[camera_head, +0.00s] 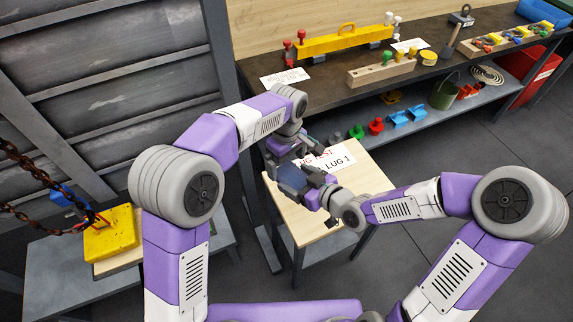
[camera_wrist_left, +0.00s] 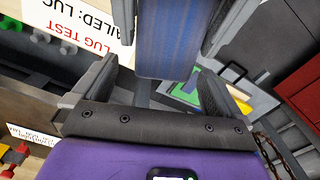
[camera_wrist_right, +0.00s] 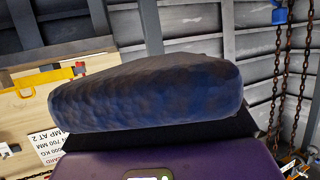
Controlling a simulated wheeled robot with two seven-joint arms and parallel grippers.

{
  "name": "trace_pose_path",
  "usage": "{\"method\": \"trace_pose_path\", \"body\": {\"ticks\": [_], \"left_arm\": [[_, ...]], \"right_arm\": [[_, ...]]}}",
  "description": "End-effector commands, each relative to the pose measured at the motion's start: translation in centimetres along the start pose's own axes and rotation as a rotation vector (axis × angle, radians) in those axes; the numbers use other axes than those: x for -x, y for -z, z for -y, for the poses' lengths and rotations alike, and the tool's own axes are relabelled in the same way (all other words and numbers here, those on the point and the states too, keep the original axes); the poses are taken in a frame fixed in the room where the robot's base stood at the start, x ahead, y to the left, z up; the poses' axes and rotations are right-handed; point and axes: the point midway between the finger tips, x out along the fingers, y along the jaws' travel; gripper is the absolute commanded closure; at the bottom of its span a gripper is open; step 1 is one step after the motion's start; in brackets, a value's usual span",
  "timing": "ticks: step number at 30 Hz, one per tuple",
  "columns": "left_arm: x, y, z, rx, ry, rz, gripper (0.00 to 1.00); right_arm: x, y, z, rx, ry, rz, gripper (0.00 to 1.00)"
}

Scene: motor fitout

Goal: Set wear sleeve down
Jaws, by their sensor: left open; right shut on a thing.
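The wear sleeve is a dark blue, worn piece that shows in the left wrist view (camera_wrist_left: 168,42) and fills the middle of the right wrist view (camera_wrist_right: 150,95). My right gripper (camera_head: 308,186) is shut on it above the small wooden-topped table (camera_head: 300,230). I cannot tell whether the sleeve touches the tabletop. My left gripper (camera_head: 285,160) is open, close beside the right one. In the left wrist view, its fingers (camera_wrist_left: 150,85) stand apart, with the sleeve just beyond them. The two grippers partly hide the sleeve in the head view.
A white sign about a lug test (camera_head: 330,162) lies at the small table's back. Behind stands a long bench (camera_head: 325,85) with a yellow bar (camera_head: 345,40) and a wooden peg block (camera_head: 380,70). A yellow block (camera_head: 110,238) sits at the left. Bare tabletop shows at the front.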

Motion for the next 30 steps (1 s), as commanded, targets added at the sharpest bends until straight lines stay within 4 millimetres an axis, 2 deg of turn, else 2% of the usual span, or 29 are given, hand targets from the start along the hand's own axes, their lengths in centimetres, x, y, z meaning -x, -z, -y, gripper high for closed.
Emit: {"method": "trace_pose_path", "body": {"ticks": [1, 6, 16, 26, 27, 30], "left_arm": [[-0.8, 0.0, 0.1, 0.0, 0.003, 0.001, 0.0], [-2.1, 0.0, 0.0, -0.001, 0.001, 0.001, 0.0], [-2.4, 0.0, 0.0, -0.001, 0.0, 0.0, 0.0], [-2.4, 0.0, -0.1, -0.001, -0.004, -0.001, 0.49], [-2.3, 0.0, -0.1, -0.001, -0.005, -0.001, 0.53], [-2.3, 0.0, -0.1, -0.001, -0.005, 0.0, 0.53]], "right_arm": [[0.0, 0.0, 0.0, 0.0, 0.0, -0.001, 0.49], [0.0, 0.0, 0.0, 0.0, 0.0, -0.001, 0.49], [0.0, 0.0, 0.0, 0.0, 0.0, -0.001, 0.49], [0.0, 0.1, 0.2, 0.002, 0.005, -0.001, 0.49], [0.0, 0.1, 0.2, 0.003, 0.005, -0.001, 0.15], [0.0, 0.0, 0.2, 0.003, 0.006, -0.001, 0.0]]}}
